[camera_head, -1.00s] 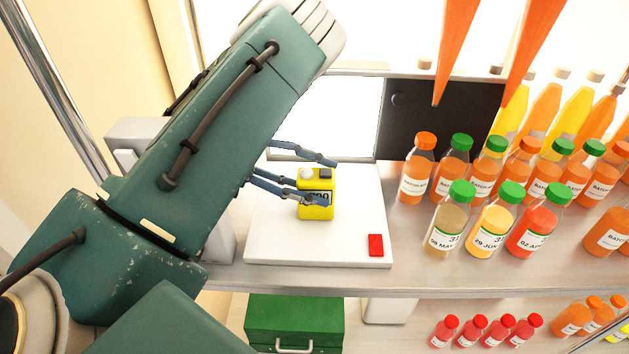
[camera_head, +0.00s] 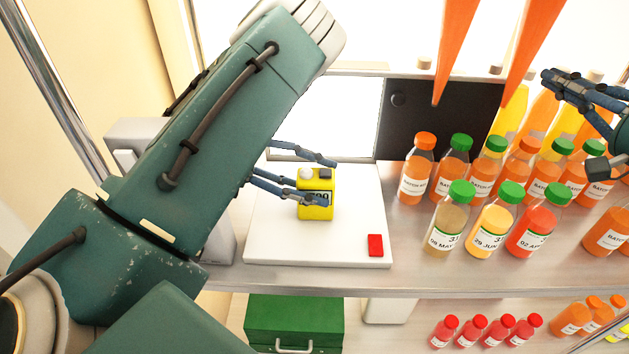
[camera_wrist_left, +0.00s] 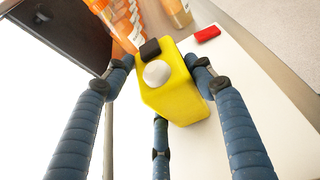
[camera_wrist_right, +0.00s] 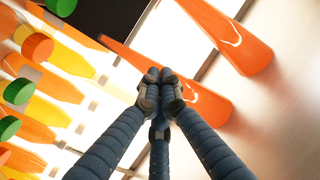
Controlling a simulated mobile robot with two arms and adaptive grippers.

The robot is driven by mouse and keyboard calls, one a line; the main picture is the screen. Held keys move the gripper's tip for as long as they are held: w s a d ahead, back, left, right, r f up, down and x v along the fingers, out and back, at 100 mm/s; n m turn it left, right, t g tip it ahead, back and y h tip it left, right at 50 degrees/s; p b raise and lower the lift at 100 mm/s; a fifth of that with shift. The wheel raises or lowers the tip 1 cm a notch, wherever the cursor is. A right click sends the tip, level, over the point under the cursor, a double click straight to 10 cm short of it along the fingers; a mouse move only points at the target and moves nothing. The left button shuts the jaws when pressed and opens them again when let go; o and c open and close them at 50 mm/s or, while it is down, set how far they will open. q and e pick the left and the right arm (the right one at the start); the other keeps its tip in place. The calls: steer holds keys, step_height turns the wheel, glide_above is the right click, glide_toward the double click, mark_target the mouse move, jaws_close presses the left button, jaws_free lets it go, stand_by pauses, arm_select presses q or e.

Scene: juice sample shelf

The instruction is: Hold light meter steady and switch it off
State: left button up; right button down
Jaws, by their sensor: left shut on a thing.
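The yellow light meter (camera_head: 314,208) stands upright on a white board. It has a white dome and a dark switch block on its top, which also show in the left wrist view (camera_wrist_left: 172,98). My left gripper (camera_head: 326,181) is shut on the meter, with blue fingers on both sides of it. My right gripper (camera_head: 553,82) is at the upper right in the head view, above the bottles and far from the meter. In the right wrist view (camera_wrist_right: 160,88) its fingertips are together with nothing between them.
The white board (camera_head: 275,245) carries a red block (camera_head: 375,245) at its front right. Rows of juice bottles (camera_head: 493,228) fill the shelf to the right. Orange pointed shapes (camera_head: 455,45) hang above. A dark panel (camera_head: 425,125) stands behind.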

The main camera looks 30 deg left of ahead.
steer(key=s+a+f+n+g+h, duration=0.1)
steer(key=s+a+g, duration=0.3)
steer(key=a, duration=0.6)
steer(key=s+a+f+g, duration=0.1)
steer(key=s+a+g, duration=0.1)
steer(key=s+a, duration=0.55)
arm_select(q)
steer(key=shift+a, duration=0.1)
arm_select(e)
steer(key=m+g+h, duration=0.1)
steer(key=h, duration=0.3)
glide_above(329, 174)
step_height(329, 174, down, 3)
steer(key=shift+f, duration=4.55)
steer(key=shift+f, duration=0.4)
